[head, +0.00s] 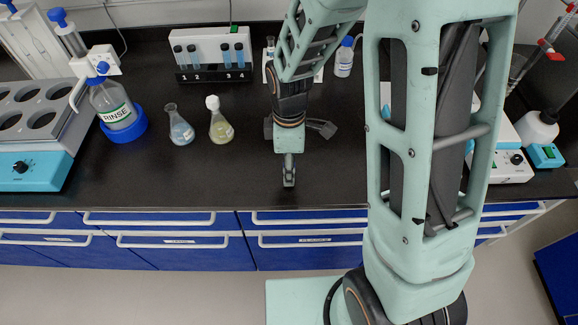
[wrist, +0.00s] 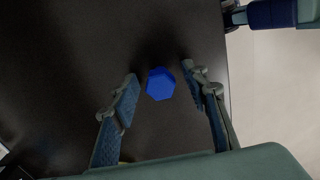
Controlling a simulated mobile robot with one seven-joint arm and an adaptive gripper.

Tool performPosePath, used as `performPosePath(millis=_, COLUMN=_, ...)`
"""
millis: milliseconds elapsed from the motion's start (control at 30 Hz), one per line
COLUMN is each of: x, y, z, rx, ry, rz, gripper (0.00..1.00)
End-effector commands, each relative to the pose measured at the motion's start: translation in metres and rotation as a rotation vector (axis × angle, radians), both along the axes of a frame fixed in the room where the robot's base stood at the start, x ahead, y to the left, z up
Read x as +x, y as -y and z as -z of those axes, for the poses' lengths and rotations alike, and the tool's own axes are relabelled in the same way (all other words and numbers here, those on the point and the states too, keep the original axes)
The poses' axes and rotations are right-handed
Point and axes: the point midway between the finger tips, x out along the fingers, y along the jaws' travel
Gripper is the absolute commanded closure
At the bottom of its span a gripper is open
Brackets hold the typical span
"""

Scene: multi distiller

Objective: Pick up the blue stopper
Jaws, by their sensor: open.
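The blue stopper (wrist: 160,84) shows in the wrist view as a small blue hexagonal top above the black bench. It lies between the fingertips of my gripper (wrist: 160,92), with a gap on both sides. My gripper is open and holds nothing. In the head view my gripper (head: 289,178) points down over the front part of the bench, near its front edge. I cannot make out the stopper in the head view; my gripper and arm cover that spot.
Two flasks, one with blue liquid (head: 181,130) and one with yellow liquid (head: 221,126), stand left of my gripper. A rinse bottle (head: 117,108) stands farther left. A tube rack (head: 212,56) is behind. The black bench (head: 200,180) is clear along its front.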

Motion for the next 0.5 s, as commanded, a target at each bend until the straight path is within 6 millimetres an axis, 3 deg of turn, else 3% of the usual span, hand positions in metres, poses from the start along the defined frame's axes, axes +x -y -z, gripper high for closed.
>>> performPosePath(millis=267, x=0.0001, y=0.0000, z=0.0045, rx=0.000, ry=0.001, rz=0.000, gripper=0.58)
performPosePath(millis=500, x=0.0002, y=0.0000, z=0.0042, rx=0.000, ry=0.001, rz=0.000, gripper=0.82)
